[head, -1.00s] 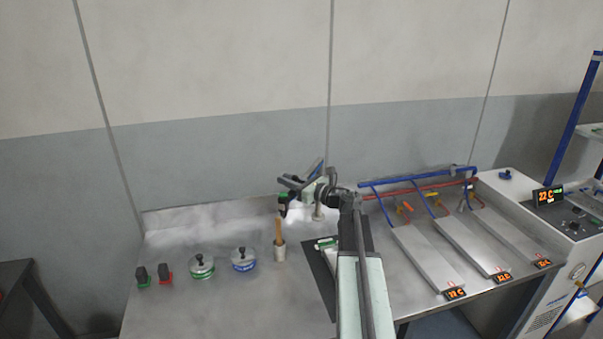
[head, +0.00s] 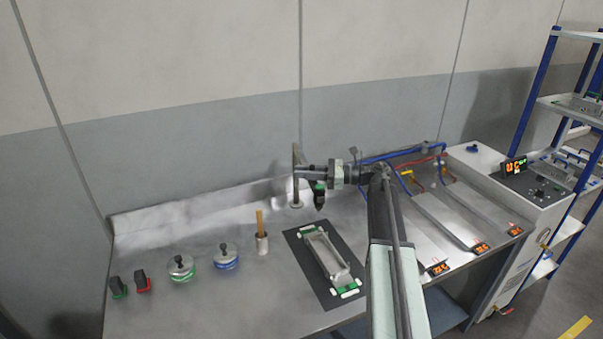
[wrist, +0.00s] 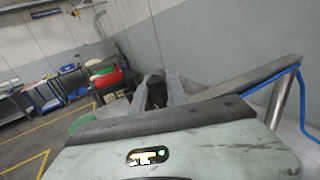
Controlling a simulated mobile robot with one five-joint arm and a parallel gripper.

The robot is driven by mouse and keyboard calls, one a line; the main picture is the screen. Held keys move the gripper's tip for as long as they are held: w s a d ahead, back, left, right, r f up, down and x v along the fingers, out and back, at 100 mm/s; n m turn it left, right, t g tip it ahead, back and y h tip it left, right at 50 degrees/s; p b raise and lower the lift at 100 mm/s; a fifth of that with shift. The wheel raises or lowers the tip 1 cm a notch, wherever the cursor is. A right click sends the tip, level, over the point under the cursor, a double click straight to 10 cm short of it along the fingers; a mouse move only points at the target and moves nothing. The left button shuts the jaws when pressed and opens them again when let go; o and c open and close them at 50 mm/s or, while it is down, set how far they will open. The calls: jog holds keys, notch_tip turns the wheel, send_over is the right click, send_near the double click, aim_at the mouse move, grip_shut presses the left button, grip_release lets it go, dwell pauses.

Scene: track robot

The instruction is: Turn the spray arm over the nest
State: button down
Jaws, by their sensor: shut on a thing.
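The spray arm stands on a thin upright post (head: 296,185) at the back of the bench. Its dark nozzle (head: 319,197) with a green band hangs to the right of the post, toward the nest's far end in the head view. My gripper (head: 312,171) is shut on the spray arm near the nozzle; its fingers partly hide the arm. In the wrist view, a dark round part (wrist: 155,84) sits between my fingers, and the arm's bar (wrist: 250,78) runs right to the post. The nest (head: 309,257) is a metal frame with green and white ends on a dark mat.
A metal cup with a wooden handle (head: 262,243) stands left of the nest. Blue (head: 227,258) and green (head: 181,268) banded lidded pots and two small dark-topped items stand further left. Metal plates (head: 445,220) with displays and blue and red pipes lie right.

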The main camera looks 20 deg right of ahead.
jog(key=shift+s+a, duration=0.1)
jog(key=shift+a, duration=0.1)
jog(key=c, duration=1.3)
grip_release()
jog(key=shift+s, duration=0.1)
jog(key=v, duration=0.8)
jog(key=shift+c, duration=0.4)
